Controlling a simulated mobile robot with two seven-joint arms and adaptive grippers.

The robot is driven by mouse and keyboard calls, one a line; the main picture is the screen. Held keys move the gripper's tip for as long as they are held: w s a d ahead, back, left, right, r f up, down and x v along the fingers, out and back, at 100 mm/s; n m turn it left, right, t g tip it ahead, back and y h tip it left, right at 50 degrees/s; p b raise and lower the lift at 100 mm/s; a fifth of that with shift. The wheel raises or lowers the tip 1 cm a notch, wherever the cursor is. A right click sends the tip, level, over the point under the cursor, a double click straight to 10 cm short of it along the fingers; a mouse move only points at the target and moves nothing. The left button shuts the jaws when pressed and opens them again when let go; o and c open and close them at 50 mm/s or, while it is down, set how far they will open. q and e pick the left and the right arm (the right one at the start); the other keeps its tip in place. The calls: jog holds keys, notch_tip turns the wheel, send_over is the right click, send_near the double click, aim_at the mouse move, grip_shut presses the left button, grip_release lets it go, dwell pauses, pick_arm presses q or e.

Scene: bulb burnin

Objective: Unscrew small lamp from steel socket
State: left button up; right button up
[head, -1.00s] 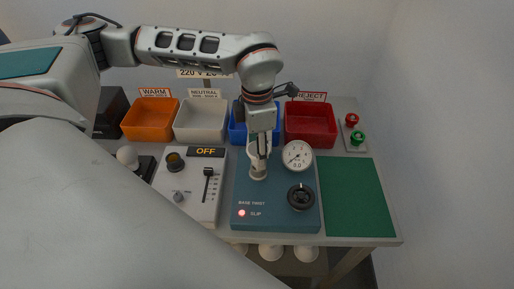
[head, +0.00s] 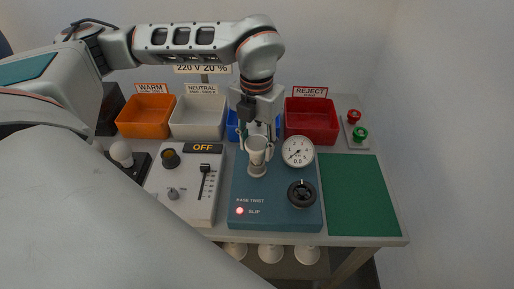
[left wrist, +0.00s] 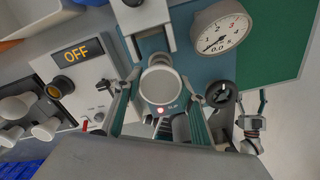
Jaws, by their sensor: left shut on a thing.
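The small lamp (head: 257,145) is pale and cup-shaped, with its wide end up. It stands upright above the steel socket (head: 257,170) on the blue tester box. My left gripper (head: 257,146) points down from above and is shut on the lamp, one finger on each side. In the left wrist view the lamp's round face (left wrist: 160,86) shows between the fingers, and it hides the socket. Whether the lamp's base is still in the socket cannot be told.
The blue box (head: 275,205) carries a dial gauge (head: 298,151) near 0.0, a black knob (head: 301,194) and a lit red slip light (head: 240,211). Orange (head: 147,130), white (head: 200,133), blue and red (head: 310,133) bins stand behind. The green mat (head: 360,195) is clear.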

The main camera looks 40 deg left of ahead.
pick_arm(q)
jog(key=n, duration=0.2)
jog(key=shift+w+a+n+b, duration=0.15)
jog(key=shift+w+n+b, duration=0.15)
jog(key=shift+w+n, duration=0.1)
jog(key=n, duration=0.4)
jog(key=shift+s+b, duration=0.1)
jog(key=shift+b, duration=0.25)
jog(key=n, duration=0.7)
jog(key=shift+r+b, duration=0.1)
jog(key=shift+b, duration=0.3)
jog(key=o, duration=1)
